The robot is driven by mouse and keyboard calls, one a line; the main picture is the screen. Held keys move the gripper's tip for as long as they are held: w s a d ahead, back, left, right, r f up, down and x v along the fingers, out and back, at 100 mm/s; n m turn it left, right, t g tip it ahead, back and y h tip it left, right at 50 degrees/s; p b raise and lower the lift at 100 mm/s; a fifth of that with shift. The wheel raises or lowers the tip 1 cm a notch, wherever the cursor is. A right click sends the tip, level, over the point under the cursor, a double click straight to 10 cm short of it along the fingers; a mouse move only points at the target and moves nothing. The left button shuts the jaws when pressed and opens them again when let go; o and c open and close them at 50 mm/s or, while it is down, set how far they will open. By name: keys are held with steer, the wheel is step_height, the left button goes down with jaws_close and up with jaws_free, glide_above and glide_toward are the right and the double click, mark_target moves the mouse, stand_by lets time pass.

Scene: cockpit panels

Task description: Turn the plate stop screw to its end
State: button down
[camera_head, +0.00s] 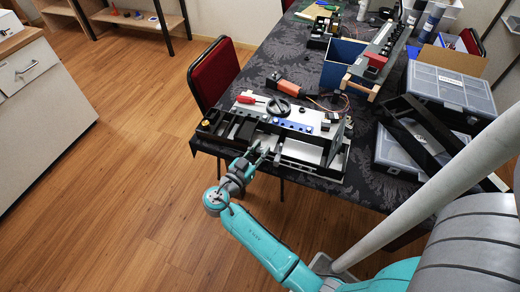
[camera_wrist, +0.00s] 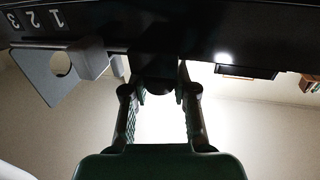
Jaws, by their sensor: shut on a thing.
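The cockpit panel unit (camera_head: 305,128) lies on the table's front edge in the head view. My gripper (camera_head: 263,152) is at its front side, with the fingers pointing towards it. In the wrist view my gripper (camera_wrist: 160,98) has its two fingers on either side of a dark round knob, which I take as the plate stop screw (camera_wrist: 155,82). It sticks out from the black panel edge and its far side is hidden. In the head view the screw is too small to make out.
In the wrist view a grey bracket (camera_wrist: 60,68) with a hole stands left of the fingers, near white numbers. A red chair (camera_head: 214,72) is behind my gripper. The floor at left is clear.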

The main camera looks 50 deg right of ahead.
steer(key=shift+n+t, duration=0.4)
steer(key=shift+t, duration=0.2)
steer(key=n+t, duration=0.1)
steer(key=t, duration=0.1)
steer(key=shift+s+n+t+y, duration=0.1)
steer(key=shift+n+t+y, duration=0.3)
steer(key=n+t+y, duration=0.3)
steer(key=n+t, duration=0.1)
steer(key=t, duration=0.1)
steer(key=shift+d, duration=0.1)
steer(key=shift+f+n+t+y, duration=0.1)
steer(key=shift+n+t+y, duration=0.9)
steer(key=shift+t+y, duration=0.25)
steer(key=shift+f+n+t+y, duration=0.3)
steer(key=shift+n+t+y, duration=0.35)
steer(key=shift+y, duration=0.3)
steer(key=shift+r+n+y, duration=0.1)
steer(key=shift+n+y, duration=0.25)
steer(key=shift+y, duration=0.05)
steer(key=shift+r+t, duration=0.3)
steer(key=shift+t, duration=0.1)
steer(key=c, duration=0.9)
jaws_free()
